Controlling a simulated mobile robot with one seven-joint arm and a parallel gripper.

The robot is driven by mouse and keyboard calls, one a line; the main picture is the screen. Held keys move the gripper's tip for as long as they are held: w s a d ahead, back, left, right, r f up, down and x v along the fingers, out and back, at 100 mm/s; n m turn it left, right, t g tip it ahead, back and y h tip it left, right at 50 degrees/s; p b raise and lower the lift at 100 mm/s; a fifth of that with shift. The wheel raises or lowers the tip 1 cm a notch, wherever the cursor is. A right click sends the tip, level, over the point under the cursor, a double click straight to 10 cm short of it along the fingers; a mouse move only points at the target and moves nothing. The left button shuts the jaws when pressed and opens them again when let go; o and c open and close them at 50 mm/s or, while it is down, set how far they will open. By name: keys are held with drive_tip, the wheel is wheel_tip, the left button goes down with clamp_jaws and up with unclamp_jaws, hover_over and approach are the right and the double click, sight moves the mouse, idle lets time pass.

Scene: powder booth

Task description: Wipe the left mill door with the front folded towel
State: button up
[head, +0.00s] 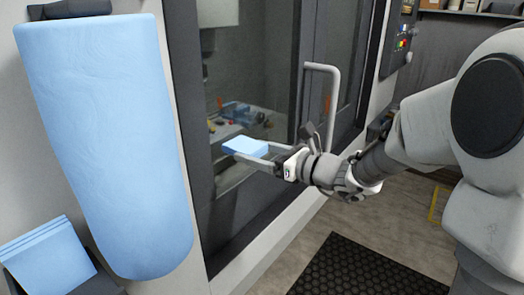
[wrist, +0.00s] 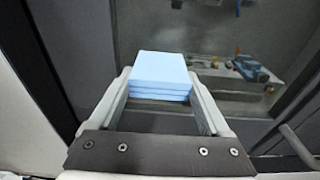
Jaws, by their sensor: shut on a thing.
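My gripper (head: 258,155) is shut on a light blue folded towel (head: 245,146). In the wrist view the towel (wrist: 160,77) shows as several stacked layers between the two fingers. The left mill door (head: 236,75) is a dark framed glass panel, and the towel is in front of its lower part. In the wrist view the door glass (wrist: 215,32) fills the area beyond the towel. I cannot tell whether the towel touches the glass.
A grey bar handle (head: 334,95) stands out right of the towel. A large blue hanging sheet (head: 110,130) is at left, above a dark holder with folded blue towels (head: 48,260). A control panel (head: 403,40) is at upper right. A black mat (head: 360,270) lies on the floor.

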drive_tip(key=shift+s+a, duration=0.35)
drive_tip(key=shift+s, duration=0.1)
drive_tip(key=shift+w+r+p, duration=0.15)
drive_tip(key=shift+r+p, duration=0.3)
drive_tip(key=shift+r, duration=0.35)
drive_tip(key=shift+w+d+r+p, duration=0.6)
drive_tip(key=shift+w+d+p, duration=1)
drive_tip(key=shift+w+d, duration=2.25)
drive_tip(key=shift+s+a+b, duration=1.9)
drive_tip(key=shift+s+a, duration=1.95)
drive_tip(key=shift+s, duration=0.2)
drive_tip(key=shift+d, duration=0.15)
